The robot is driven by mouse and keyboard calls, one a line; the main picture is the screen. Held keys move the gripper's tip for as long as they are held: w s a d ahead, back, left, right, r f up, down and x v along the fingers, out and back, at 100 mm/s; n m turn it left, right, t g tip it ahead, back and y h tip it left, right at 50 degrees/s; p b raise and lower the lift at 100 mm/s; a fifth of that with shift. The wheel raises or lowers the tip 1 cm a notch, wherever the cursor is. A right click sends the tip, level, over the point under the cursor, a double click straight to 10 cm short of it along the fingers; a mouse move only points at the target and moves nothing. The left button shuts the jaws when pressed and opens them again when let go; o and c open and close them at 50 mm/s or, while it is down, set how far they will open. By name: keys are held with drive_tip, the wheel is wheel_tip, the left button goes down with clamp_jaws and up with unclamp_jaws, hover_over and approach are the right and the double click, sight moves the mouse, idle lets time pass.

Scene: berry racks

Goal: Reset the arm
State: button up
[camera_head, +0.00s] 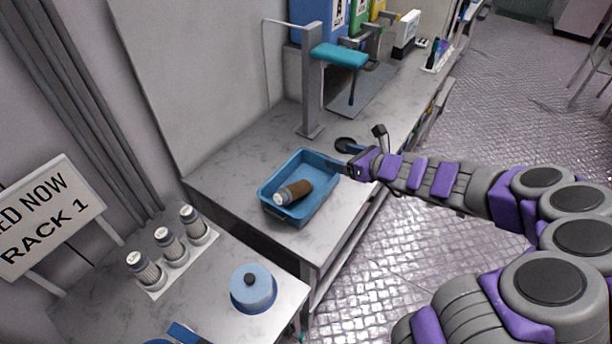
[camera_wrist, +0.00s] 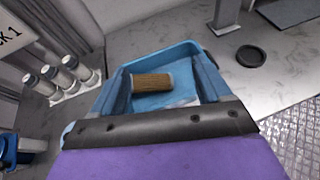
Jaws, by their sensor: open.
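My purple and grey arm reaches in from the right in the head view. My gripper (camera_head: 342,167) is at the right rim of a blue tray (camera_head: 318,207), open and empty. In the wrist view, my gripper (camera_wrist: 160,85) shows its two blue fingers spread apart, with the tray (camera_wrist: 182,52) beyond them. A brown cylinder with a grey-white cap (camera_head: 293,191) lies on its side inside the tray. It shows between the fingers in the wrist view (camera_wrist: 152,83), apart from them as far as I can tell.
Several capped cylinders, including one at the left (camera_head: 145,268), stand on a white rack. A blue round container (camera_head: 253,288) sits on the near counter. A grey post (camera_head: 312,90) with a teal arm stands behind the tray. A black disc (camera_head: 345,144) lies nearby. The floor at right is open.

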drive_tip(key=s+a+r+n+g+y, duration=0.1)
drive_tip(key=s+a+r+n+g, duration=0.2)
drive_tip(key=s+a+r+n, duration=0.3)
drive_tip(key=s+a+r+n+g+y, duration=0.1)
drive_tip(key=s+a+r+n+g, duration=0.15)
drive_tip(key=s+a+n, duration=0.5)
drive_tip(key=s+d+f+n+g+h, duration=0.1)
drive_tip(key=s+d+n+g+h, duration=0.2)
drive_tip(key=s+n, duration=0.75)
drive_tip(key=s+d+f+n+g+h, duration=0.1)
drive_tip(key=s+d+h, duration=0.3)
drive_tip(key=s+d, duration=0.3)
drive_tip(key=s+d+f+n+g+h, duration=0.1)
drive_tip(key=s+d+n+g+h, duration=0.1)
drive_tip(key=s+d+h, duration=0.2)
drive_tip(key=s+d, duration=0.3)
drive_tip(key=s, duration=0.4)
drive_tip(key=shift+s+d+f+n, duration=0.3)
drive_tip(key=shift+s+d, duration=0.1)
drive_tip(key=shift+a, duration=0.1)
